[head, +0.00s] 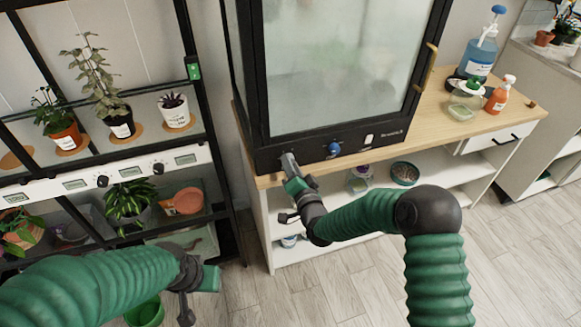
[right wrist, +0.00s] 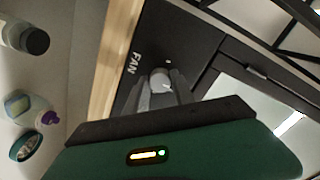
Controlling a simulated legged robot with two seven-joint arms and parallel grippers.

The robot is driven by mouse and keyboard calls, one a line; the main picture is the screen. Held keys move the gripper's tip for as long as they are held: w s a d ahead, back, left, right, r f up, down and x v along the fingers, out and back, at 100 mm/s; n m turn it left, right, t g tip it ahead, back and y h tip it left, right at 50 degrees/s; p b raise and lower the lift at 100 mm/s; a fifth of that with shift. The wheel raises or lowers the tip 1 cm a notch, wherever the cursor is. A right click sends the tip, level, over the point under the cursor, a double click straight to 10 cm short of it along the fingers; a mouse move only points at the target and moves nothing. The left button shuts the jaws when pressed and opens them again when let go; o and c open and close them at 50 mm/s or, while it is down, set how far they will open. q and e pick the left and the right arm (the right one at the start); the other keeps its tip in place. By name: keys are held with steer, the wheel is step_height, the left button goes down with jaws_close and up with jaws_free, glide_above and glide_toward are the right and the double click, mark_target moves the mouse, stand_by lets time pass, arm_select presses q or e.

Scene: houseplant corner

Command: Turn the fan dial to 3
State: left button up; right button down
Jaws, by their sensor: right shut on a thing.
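The fan dial (right wrist: 160,80) is a pale grey knob on the black lower panel of the glass cabinet (head: 330,75), beside the white word FAN. My right gripper (right wrist: 163,92) is shut on it, one finger on each side. In the head view my right gripper (head: 289,163) reaches the left part of the panel and hides the dial. The dial's setting and any numbers cannot be read. My left gripper (head: 200,285) hangs low at the left, away from the cabinet, and its fingers do not show clearly.
A blue knob (head: 333,149) and a white switch (head: 369,139) sit right of my right gripper on the same panel. The wooden counter (head: 430,125) holds bottles at right. A plant rack (head: 225,190) stands at left. Below the counter are shelves with small items.

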steer(key=shift+s+d+f+m+y+b, duration=0.15)
steer(key=shift+m+b, duration=0.55)
steer(key=shift+m, duration=2.3)
steer(key=shift+w+a+f+m+y+b, duration=0.15)
steer(key=shift+m+b, duration=0.6)
steer(key=shift+m, duration=2.25)
steer(key=shift+s+d+f+m+y+b, duration=0.15)
steer(key=shift+m+b, duration=0.55)
steer(key=shift+m, duration=2.3)
steer(key=shift+r, duration=0.1)
steer(key=c, duration=1.5)
jaws_free()
steer(key=o, duration=0.4)
steer(key=shift+r, duration=0.2)
